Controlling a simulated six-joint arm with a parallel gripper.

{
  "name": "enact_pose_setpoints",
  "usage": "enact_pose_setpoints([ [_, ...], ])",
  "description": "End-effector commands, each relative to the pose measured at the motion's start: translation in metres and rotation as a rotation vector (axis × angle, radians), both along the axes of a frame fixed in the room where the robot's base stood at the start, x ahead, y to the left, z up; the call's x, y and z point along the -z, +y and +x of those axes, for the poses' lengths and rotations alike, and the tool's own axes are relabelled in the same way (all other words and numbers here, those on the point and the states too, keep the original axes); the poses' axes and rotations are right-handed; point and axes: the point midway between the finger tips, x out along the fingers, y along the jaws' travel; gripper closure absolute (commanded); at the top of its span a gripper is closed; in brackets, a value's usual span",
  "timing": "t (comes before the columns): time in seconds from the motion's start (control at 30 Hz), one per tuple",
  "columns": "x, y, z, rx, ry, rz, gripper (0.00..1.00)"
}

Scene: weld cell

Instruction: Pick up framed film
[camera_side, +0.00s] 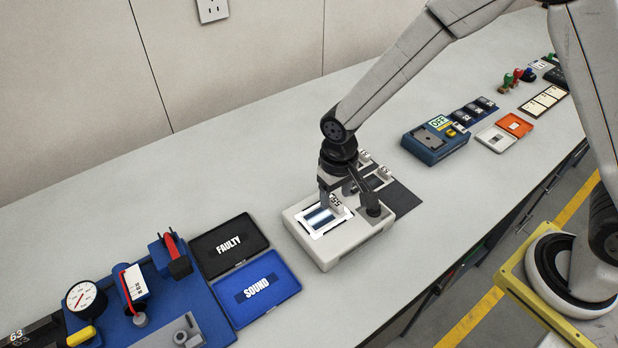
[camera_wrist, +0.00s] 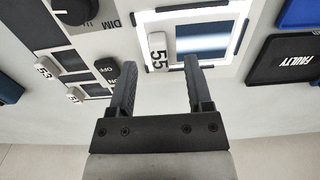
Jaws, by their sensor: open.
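The framed film (camera_side: 321,218) lies on the lit panel of a pale light box (camera_side: 330,257). It has a dark blue-grey picture, a pale frame and an upright white tab marked 55. The wrist view also shows the film (camera_wrist: 205,42) and its tab (camera_wrist: 158,52). My gripper (camera_side: 341,198) is open, low over the light box. In the wrist view, the fingers of my gripper (camera_wrist: 159,66) are on either side of the tab, with a gap visible. My fingers partly hide the film's frame.
Other tabbed films, 53 (camera_wrist: 43,70) and 51 (camera_wrist: 74,96), lie on a dark mat (camera_side: 405,199) beside the light box. A black knob (camera_wrist: 74,10) stands on the box near my fingers. The FAULTY tray (camera_side: 228,245) and SOUND tray (camera_side: 258,288) are left.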

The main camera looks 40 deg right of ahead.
Motion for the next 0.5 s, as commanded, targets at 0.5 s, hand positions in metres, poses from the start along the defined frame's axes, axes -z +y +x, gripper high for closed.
enact_pose_setpoints([
  [0.5, 0.016, 0.0, 0.0, -0.001, -0.002, 0.001, 0.35],
])
